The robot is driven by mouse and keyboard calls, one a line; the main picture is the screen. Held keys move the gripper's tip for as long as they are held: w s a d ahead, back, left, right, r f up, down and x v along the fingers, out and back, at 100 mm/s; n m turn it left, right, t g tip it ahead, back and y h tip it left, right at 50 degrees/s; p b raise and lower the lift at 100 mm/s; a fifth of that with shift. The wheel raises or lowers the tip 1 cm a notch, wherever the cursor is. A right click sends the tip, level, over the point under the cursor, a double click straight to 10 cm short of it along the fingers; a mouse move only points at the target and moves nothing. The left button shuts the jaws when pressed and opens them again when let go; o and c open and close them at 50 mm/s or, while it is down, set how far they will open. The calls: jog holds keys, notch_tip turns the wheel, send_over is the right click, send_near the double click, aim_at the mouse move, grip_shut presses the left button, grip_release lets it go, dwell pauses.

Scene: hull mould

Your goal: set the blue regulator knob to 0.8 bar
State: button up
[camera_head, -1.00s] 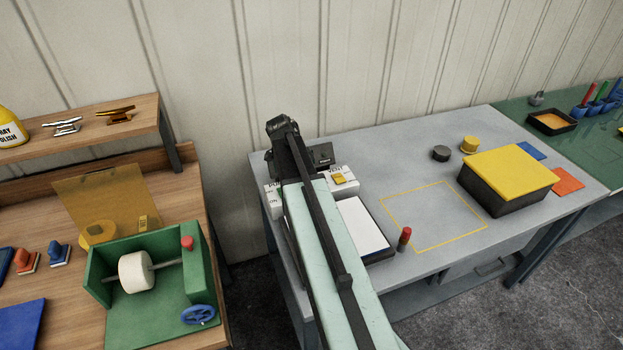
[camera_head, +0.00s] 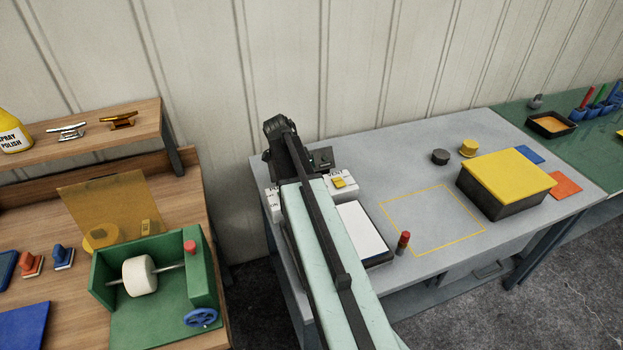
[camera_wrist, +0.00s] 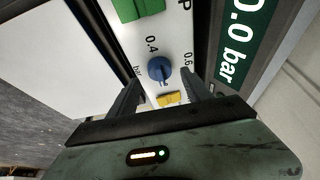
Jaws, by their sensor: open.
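The blue regulator knob (camera_wrist: 160,69) sits on a white panel (camera_wrist: 125,42) in the wrist view. The marks 0.4 and 0.6 are printed beside it; I cannot make out exactly where its pointer stands. A green display (camera_wrist: 238,45) beside the panel reads 0.0 bar. My gripper (camera_wrist: 160,78) is open, with one finger on each side of the knob and a gap to it. In the head view my arm's end is over the grey table's back left corner, and the knob is hidden there.
A yellow part (camera_wrist: 168,98) lies close to the knob, and a green block (camera_wrist: 140,8) is beyond it. White boxes (camera_head: 343,184) and a white-topped tray (camera_head: 362,232) flank my arm. A red-topped stick (camera_head: 403,240) stands near the tray.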

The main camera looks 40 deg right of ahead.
jog(key=p+v, duration=0.3)
jog(key=v, duration=0.2)
jog(key=shift+a+r+p, duration=0.1)
jog(key=shift+r+p, duration=0.15)
jog(key=shift+p, duration=0.15)
